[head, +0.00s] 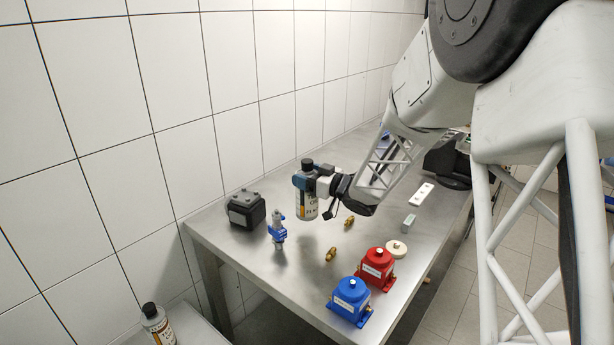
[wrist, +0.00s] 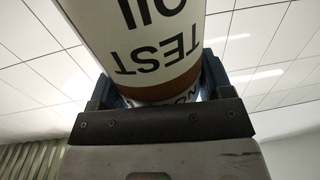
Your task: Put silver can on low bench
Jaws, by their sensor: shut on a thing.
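My gripper (head: 307,180) is shut on the silver can (head: 306,207), which has a black cap and a printed label. The can is upright above the tall steel table, apart from its top as far as I can tell. In the wrist view the can (wrist: 150,40) fills the space between the jaws (wrist: 155,95), with "TEST OIL" showing upside down. The low bench (head: 195,328) is at the bottom left, below the tall table and partly cut off by the frame. A similar black-capped can (head: 156,326) stands on it.
The steel table (head: 300,277) holds a black block (head: 246,209), a blue-grey valve (head: 277,230), brass fittings (head: 331,254), a red pump (head: 376,268), a blue pump (head: 350,300) and a cream disc (head: 396,249). A tiled wall (head: 110,130) runs along the left.

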